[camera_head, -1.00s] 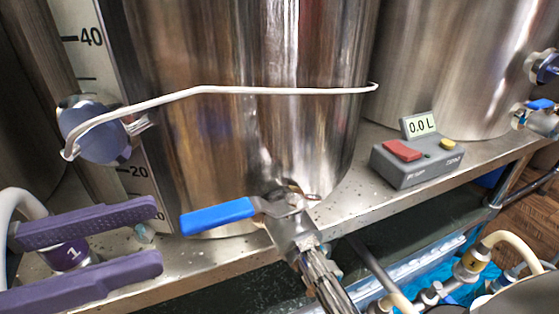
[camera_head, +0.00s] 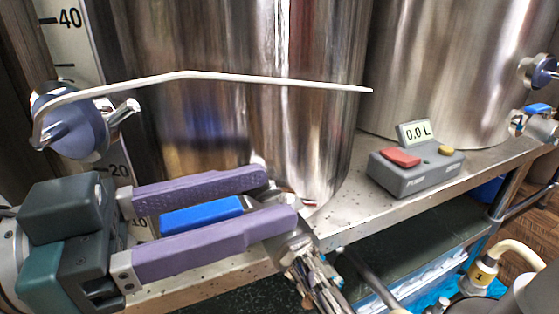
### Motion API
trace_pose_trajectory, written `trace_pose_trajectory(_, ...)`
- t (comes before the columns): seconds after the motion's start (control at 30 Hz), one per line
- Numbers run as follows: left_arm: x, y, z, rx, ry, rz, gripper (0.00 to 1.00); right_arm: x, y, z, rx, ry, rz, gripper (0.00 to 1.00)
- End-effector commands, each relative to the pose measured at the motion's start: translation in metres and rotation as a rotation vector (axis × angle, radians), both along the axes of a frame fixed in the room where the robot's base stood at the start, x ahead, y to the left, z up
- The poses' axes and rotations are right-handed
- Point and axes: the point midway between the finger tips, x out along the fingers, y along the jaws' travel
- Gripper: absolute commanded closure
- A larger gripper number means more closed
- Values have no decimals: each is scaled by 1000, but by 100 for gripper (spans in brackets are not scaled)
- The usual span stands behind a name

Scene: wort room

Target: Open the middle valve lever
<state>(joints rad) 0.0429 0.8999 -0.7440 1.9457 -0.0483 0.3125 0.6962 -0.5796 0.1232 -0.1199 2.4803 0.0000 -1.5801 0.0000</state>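The middle valve lever (camera_head: 201,216) has a blue handle and points left from the metal valve (camera_head: 300,258) at the foot of the central steel tank (camera_head: 235,120). My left gripper (camera_head: 279,194) reaches in from the left with two long purple fingers. The fingers are apart, one on each side of the blue handle, and they overlap the valve end of the lever in the picture. I cannot tell whether either finger touches the handle. The lower finger hides part of the lever and its pivot. My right gripper is not in view.
A grey box (camera_head: 416,172) with red and yellow buttons and a "0.0 L" display stands on the steel shelf (camera_head: 345,205). A white bent rod (camera_head: 250,80) crosses in front of the tank. Another blue lever (camera_head: 537,107) is at the right tank (camera_head: 450,70). Hoses lie lower right.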

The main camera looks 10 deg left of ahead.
Motion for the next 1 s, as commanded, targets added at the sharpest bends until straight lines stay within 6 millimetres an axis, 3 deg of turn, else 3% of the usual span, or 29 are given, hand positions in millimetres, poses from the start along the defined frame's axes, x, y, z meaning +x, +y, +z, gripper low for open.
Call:
trace_pose_trajectory(0.07,0,0,0,0,0,0,55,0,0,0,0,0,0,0)
trace_pose_trajectory(0.47,0,0,0,0,0,0,100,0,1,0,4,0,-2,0)
trace_pose_trajectory(1.0,0,0,0,0,0,0,100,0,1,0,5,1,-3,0)
